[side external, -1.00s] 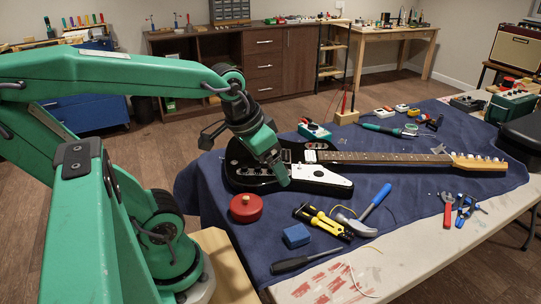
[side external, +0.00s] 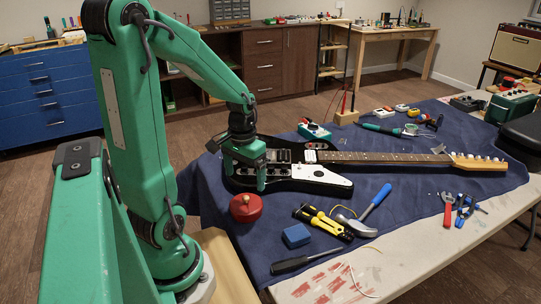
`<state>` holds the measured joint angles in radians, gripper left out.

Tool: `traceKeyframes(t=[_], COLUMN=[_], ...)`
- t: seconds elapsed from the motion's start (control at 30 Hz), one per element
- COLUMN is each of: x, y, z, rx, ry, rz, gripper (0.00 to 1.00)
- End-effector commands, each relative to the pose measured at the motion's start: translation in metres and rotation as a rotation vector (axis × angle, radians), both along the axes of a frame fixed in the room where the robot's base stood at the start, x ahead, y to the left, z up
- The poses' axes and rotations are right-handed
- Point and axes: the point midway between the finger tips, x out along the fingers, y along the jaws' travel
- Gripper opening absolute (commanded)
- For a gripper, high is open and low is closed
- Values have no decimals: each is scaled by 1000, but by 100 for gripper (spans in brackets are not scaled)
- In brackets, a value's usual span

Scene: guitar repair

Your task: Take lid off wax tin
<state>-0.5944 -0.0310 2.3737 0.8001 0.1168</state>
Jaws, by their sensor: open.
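A round red tin (side external: 246,209) with a small knob on its lid stands on the blue cloth at the near left edge of the guitar. The lid appears to be on it. My gripper (side external: 262,188) points down just behind and slightly right of the tin, over the guitar's lower body. It looks apart from the tin and holds nothing that I can see.
The black and white guitar (side external: 320,180) lies behind the tin. A blue block (side external: 296,236), yellow-handled pliers (side external: 322,220), a blue-handled hammer (side external: 372,207) and a dark screwdriver (side external: 305,260) lie to the right. Bare blue cloth (side external: 245,248) lies in front of the tin.

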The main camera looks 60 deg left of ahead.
Motion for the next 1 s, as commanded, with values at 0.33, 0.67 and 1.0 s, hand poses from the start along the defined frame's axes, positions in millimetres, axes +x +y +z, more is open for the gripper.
traceKeyframes(t=[0.33, 0.67, 1.0], x=[0, 0, -1], y=[0, 0, 1], z=[-12, -26, -41], rx=[-1, 0, -1], ry=[2, 0, 2], rz=[0, 0, 0], gripper=[89, 89, 89])
